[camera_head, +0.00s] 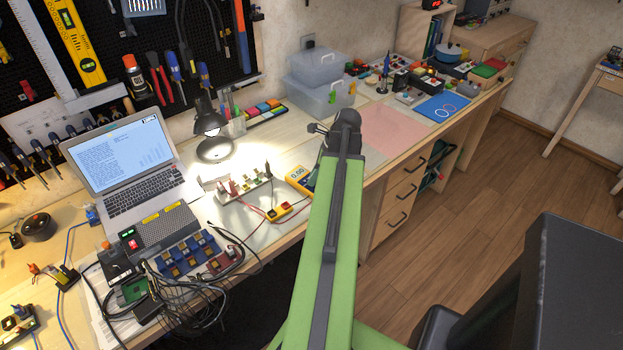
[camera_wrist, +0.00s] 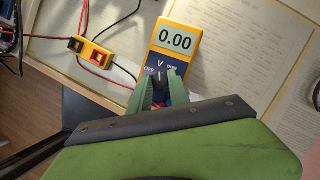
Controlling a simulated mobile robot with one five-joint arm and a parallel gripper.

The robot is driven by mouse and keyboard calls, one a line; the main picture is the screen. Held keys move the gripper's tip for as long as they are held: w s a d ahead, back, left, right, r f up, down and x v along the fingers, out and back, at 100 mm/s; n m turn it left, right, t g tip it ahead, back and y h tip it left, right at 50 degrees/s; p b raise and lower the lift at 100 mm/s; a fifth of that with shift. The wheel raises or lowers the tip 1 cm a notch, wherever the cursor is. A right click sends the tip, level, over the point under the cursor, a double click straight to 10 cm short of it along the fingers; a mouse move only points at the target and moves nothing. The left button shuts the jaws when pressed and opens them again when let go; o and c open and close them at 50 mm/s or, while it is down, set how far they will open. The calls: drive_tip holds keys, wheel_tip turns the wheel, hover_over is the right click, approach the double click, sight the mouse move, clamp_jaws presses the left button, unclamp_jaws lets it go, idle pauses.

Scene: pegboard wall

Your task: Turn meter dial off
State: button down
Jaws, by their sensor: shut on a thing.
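The meter is a yellow-edged device with a blue face. It lies on the bench, at the middle right in the head view (camera_head: 297,174) and at the top centre in the wrist view (camera_wrist: 196,47). Its display reads 0.00. The labels OFF, V and OHM show in an arc above the dark dial (camera_wrist: 158,77). The dial's upper end appears to be near V, but its exact setting is hard to tell. My gripper (camera_wrist: 160,86) has its green fingers on either side of the dial and is shut on it. The fingers hide the meter's lower part.
A small yellow terminal block (camera_wrist: 90,52) with red and black leads lies left of the meter. A printed sheet (camera_wrist: 255,50) lies to its right. A lit lamp (camera_head: 212,130) and a laptop (camera_head: 125,165) stand farther left.

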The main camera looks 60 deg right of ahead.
drive_tip(key=shift+d+n, duration=0.1)
drive_tip(key=shift+n, duration=0.3)
drive_tip(key=n, duration=0.2)
drive_tip(key=n+g+y, duration=0.1)
drive_tip(key=n, duration=0.1)
drive_tip(key=shift+w+d+y, duration=0.2)
drive_tip(key=shift+y, duration=0.1)
drive_tip(key=shift+w+n+g+y, duration=0.1)
drive_tip(key=shift+n+g+y, duration=0.45)
drive_tip(key=shift+n, duration=1.35)
drive_tip(key=c, duration=1.2)
unclamp_jaws()
